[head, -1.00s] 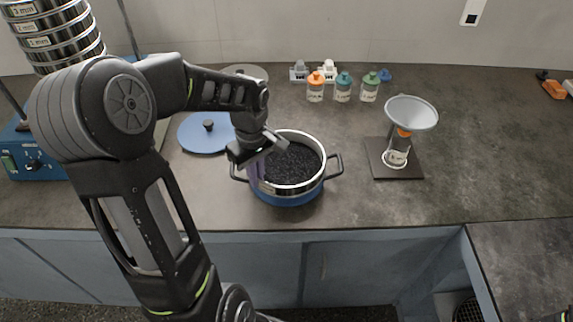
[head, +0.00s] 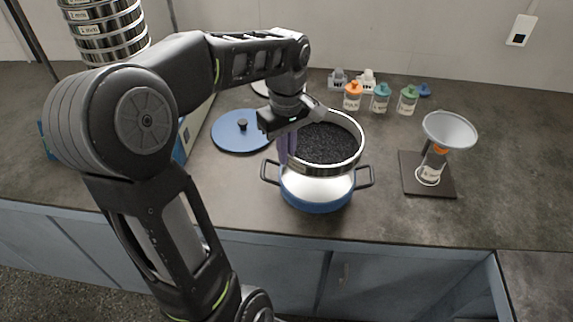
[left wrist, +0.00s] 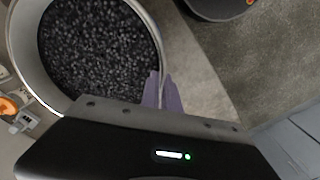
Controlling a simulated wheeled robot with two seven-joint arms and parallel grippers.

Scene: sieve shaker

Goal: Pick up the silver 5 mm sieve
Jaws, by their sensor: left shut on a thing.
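The silver sieve (head: 335,166), full of dark granules, hangs above the blue pot (head: 316,197) with two side handles. The pot's white inside shows beneath the sieve. My left gripper (head: 287,146) is shut on the left side of the sieve's rim. In the left wrist view the purple fingertips (left wrist: 161,92) grip the wall of the sieve (left wrist: 18,45), and the granules lie inside. I cannot read any size mark on the sieve. My right gripper is not in view.
A stack of silver sieves (head: 105,38) stands at the upper left. A blue lid (head: 225,136) lies behind the pot. Capped bottles (head: 380,102) stand at the back. A funnel (head: 449,130) on a dark stand (head: 443,188) is to the right. Counter between pot and stand is clear.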

